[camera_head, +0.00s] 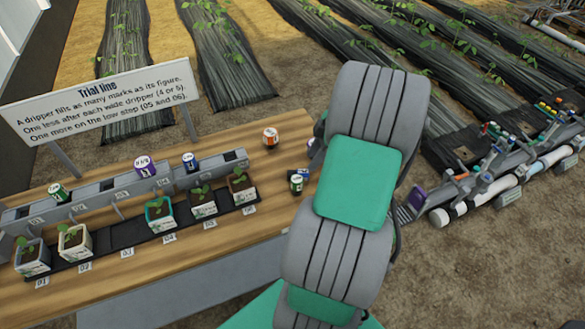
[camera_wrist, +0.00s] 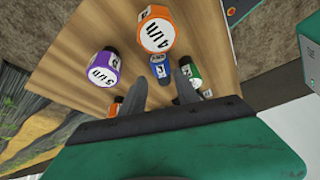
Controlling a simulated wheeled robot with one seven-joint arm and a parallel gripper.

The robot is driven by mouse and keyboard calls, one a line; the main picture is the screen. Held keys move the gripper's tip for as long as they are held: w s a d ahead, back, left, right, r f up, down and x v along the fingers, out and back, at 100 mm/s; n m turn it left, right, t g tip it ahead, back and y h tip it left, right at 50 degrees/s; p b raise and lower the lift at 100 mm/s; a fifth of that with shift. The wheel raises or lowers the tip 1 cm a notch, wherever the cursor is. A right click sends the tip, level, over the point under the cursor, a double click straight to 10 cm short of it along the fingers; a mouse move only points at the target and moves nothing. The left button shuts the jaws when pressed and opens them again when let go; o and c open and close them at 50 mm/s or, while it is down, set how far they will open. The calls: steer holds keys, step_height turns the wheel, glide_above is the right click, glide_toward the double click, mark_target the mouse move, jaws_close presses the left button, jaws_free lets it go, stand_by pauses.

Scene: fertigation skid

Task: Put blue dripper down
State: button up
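In the wrist view a blue dripper (camera_wrist: 160,70) stands on the wooden table, ahead of and between the fingertips of my gripper (camera_wrist: 160,84). The two fingers are spread, with a gap seen on both sides of it, and they hold nothing that I can see. Another blue dripper (camera_head: 190,160) sits in the grey rail (camera_head: 104,186) on the table.
Around the fingers stand a large orange dripper marked 4 l/h (camera_wrist: 157,32), a purple one (camera_wrist: 103,68), a green one (camera_wrist: 190,73) and a partly hidden orange one (camera_wrist: 115,106). Potted seedlings (camera_head: 160,215) line the rail's front. A sign (camera_head: 100,95) stands behind; pipework (camera_head: 500,185) lies right.

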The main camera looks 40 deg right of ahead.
mark_target(303, 171)
steer(key=p+x, duration=0.1)
steer(key=x, duration=0.6)
steer(key=shift+a, duration=0.2)
steer(key=shift+r, duration=0.1)
jaws_close()
